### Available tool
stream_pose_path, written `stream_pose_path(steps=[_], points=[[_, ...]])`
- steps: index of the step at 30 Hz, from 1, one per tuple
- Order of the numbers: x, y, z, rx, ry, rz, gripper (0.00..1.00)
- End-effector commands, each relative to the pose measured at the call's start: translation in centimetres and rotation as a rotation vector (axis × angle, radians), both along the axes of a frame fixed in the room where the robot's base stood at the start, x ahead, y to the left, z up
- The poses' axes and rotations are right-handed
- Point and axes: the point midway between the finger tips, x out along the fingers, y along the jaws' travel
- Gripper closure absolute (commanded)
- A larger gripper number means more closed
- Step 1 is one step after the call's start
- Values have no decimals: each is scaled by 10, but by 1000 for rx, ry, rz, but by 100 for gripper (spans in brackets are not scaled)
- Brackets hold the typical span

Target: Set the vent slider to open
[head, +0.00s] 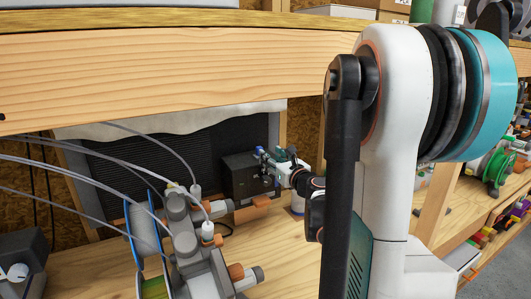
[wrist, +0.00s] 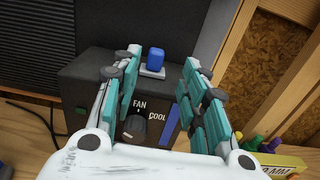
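A dark control box (wrist: 85,75) stands on the bench, with a dark knob (wrist: 134,127) and the words FAN and COOL on its face. A blue block on a light grey plate, which looks like the vent slider (wrist: 156,55), sits on its top. My gripper (wrist: 160,65) is open. In the wrist view its two teal-padded fingers lie to the left and right of the blue block, with no contact visible. In the head view the box (head: 240,176) stands at the back of the bench, with my gripper (head: 272,160) at its upper right. The slider's set position cannot be read.
A black ribbed panel (head: 130,185) stands behind the box. Grey fittings with tubes (head: 185,225) and a spool (head: 143,235) stand on the bench at the front left. A wooden beam (head: 180,72) runs overhead. A wooden post (wrist: 285,85) is at the right.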

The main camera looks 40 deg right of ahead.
Motion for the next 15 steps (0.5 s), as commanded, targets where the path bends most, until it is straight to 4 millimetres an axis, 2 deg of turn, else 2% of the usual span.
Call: stream_pose_path(steps=[3, 6, 15], points=[[-17, 3, 0, 0, 0, -2, 60], [-25, 6, 0, 0, 0, -1, 60], [-30, 7, 0, 0, 0, -1, 60]])
